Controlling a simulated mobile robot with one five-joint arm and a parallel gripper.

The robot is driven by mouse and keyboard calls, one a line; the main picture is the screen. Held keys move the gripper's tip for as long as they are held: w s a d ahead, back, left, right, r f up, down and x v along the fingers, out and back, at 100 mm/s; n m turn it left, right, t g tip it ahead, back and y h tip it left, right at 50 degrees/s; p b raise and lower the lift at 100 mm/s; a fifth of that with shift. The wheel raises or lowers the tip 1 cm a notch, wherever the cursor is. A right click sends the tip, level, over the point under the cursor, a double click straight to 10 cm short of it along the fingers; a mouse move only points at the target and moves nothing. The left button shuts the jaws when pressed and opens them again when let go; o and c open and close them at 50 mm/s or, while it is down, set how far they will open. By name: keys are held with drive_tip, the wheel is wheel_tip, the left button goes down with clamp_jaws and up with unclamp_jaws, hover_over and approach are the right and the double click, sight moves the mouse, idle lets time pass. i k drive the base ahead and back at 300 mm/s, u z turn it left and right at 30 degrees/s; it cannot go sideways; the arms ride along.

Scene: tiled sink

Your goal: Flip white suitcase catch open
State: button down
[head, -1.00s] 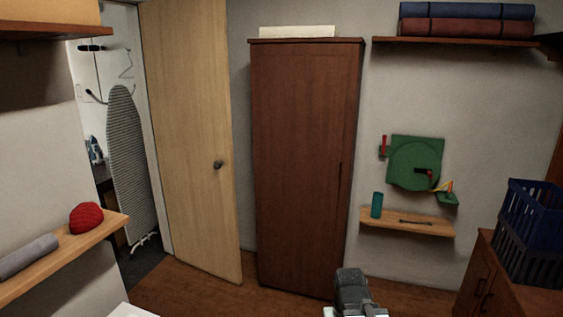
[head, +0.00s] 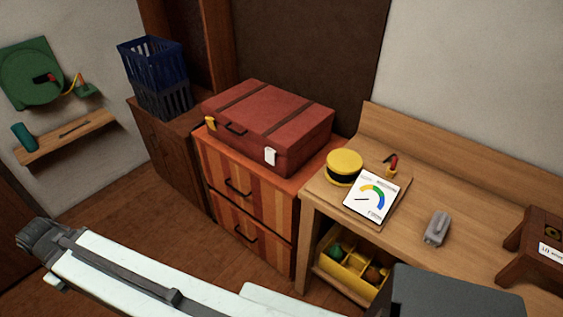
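A red suitcase (head: 268,122) with two dark straps lies closed on an orange striped drawer cabinet (head: 245,190). Its white catch (head: 270,157) is on the front face, near the right corner. A yellow catch (head: 210,124) is on the front face near the left corner, and a dark handle (head: 236,129) lies between them. My arm reaches across the lower left, with its dark end, my gripper (head: 32,236), well to the left of the suitcase and apart from it. The fingers cannot be made out.
A wooden workbench (head: 458,215) right of the cabinet holds a yellow round tin (head: 344,166), a gauge card (head: 372,196) and a grey object (head: 437,228). Blue and dark crates (head: 157,75) stand on a brown cabinet at left. Wood floor is free before the drawers.

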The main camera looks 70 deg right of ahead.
sight(270, 155)
drive_tip(key=z, duration=2.1)
drive_tip(key=k, duration=0.9)
drive_tip(key=u, duration=2)
drive_tip(key=i, duration=0.6)
drive_tip(key=z, duration=0.05)
